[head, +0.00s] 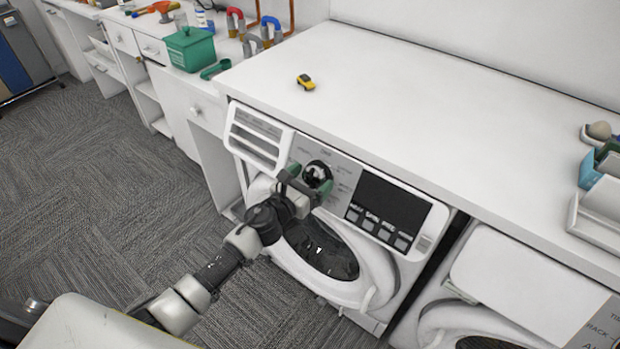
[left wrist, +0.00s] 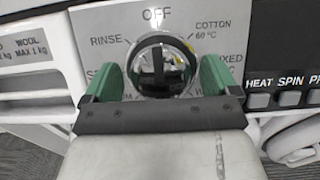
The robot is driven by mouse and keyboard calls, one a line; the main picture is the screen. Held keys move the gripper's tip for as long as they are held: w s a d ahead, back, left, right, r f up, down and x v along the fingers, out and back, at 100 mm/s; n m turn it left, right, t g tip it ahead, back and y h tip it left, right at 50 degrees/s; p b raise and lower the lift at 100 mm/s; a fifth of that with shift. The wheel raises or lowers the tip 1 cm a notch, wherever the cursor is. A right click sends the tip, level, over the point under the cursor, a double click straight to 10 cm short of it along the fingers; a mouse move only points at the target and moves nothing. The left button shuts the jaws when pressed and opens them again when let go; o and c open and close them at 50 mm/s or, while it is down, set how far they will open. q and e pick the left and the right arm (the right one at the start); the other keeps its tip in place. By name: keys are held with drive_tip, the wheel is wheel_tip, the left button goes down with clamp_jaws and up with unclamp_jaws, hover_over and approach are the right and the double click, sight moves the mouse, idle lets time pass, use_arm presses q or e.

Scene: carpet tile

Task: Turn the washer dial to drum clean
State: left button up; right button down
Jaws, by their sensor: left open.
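The washer (head: 372,290) stands under the white counter. Its round chrome dial (head: 317,174) is on the grey panel left of the dark display; it also shows in the left wrist view (left wrist: 161,62). Labels around it include OFF at the top, RINSE and COTTON 60 °C; the lower ones are partly hidden, and I cannot read a drum clean label. My left gripper (head: 308,183) is open with green fingers; in the left wrist view its fingers (left wrist: 158,80) stand on either side of the dial's lower half. I cannot tell whether they touch it. My right gripper is not in view.
The display (head: 387,208) and several buttons sit right of the dial. The detergent drawer (head: 257,137) is to its left. A second machine (head: 520,285) stands at the right.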

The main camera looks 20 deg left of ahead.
use_arm(q)
drive_tip(key=c, duration=0.9)
